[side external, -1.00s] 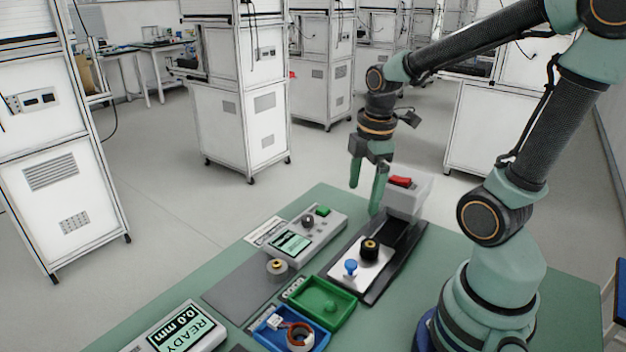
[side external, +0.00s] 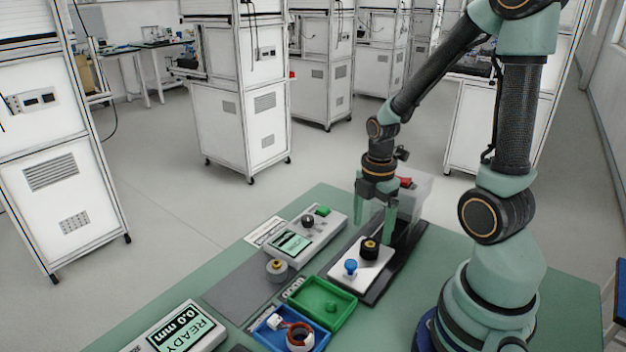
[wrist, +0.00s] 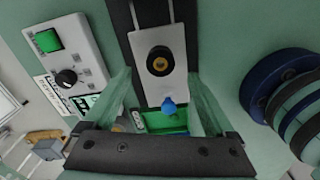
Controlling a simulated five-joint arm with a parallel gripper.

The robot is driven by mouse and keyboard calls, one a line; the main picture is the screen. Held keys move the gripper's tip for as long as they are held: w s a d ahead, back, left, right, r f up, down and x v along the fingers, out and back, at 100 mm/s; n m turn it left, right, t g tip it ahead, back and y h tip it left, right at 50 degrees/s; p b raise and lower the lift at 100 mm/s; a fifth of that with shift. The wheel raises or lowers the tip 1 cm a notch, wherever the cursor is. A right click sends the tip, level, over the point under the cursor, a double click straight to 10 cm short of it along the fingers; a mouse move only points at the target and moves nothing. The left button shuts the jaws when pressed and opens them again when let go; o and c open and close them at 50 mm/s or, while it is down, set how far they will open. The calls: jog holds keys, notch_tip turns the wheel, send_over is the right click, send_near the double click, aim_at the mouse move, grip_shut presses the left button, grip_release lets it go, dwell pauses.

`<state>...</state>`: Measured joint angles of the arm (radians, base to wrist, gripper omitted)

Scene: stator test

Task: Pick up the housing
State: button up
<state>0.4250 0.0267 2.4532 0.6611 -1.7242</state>
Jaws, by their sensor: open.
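No part is labelled as the housing. A short grey round part with a brass-coloured centre (side external: 277,267) stands on the dark grey mat (side external: 235,292) and may be it. A copper-wound ring (side external: 299,336) with a white connector lies in the blue tray (side external: 268,341). My gripper (side external: 374,229) is open and empty, fingers pointing down, above the far part of the test fixture. In the wrist view my gripper (wrist: 160,78) has its fingers spread on either side of the fixture's white plate (wrist: 150,92). I cannot tell its exact height.
The white plate carries a black knob with a brass centre (side external: 369,249) and a blue knob (side external: 351,267). A clear box (side external: 416,190) stands behind. A green tray (side external: 324,305), a meter with green button (side external: 304,238) and a READY display (side external: 178,328) surround the mat.

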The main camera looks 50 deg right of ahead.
aim_at(370, 244)
jog(key=shift+f, duration=2.5)
grip_shut()
